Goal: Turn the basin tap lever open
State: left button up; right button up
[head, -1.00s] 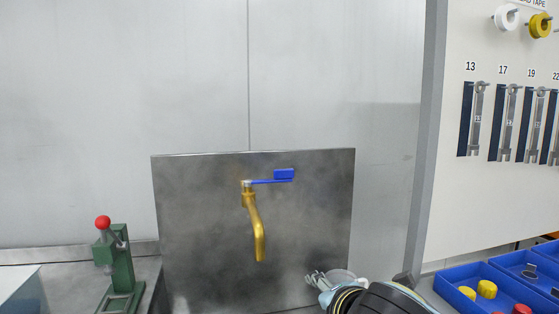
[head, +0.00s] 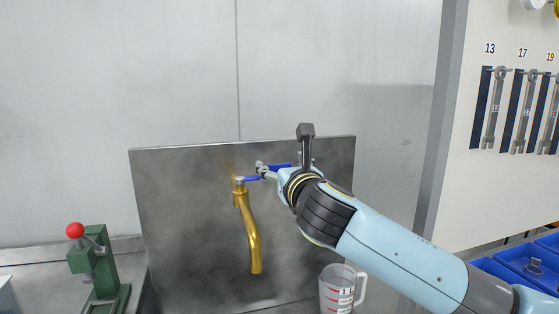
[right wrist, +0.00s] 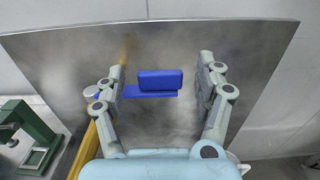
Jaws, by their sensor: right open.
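The basin tap (head: 250,225) is a brass spout in front of a grey metal splash panel (head: 190,240). Its blue lever (head: 251,178) points to the right from the top of the tap, and its raised end plate is partly hidden by my right gripper in the head view. My right gripper (head: 262,168) is at the lever. In the right wrist view the gripper (right wrist: 162,80) is open, with its fingers apart on both sides of the blue lever plate (right wrist: 160,80), and a gap shows on each side. My left gripper is not in view.
A clear measuring jug (head: 338,289) with red marks stands below my right arm. A green press (head: 96,265) with a red knob stands at the left. Blue bins (head: 530,262) and a board of wrenches (head: 495,108) are at the right.

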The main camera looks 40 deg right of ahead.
jog(key=shift+x, duration=1.05)
jog(key=shift+c, duration=0.2)
grip_shut()
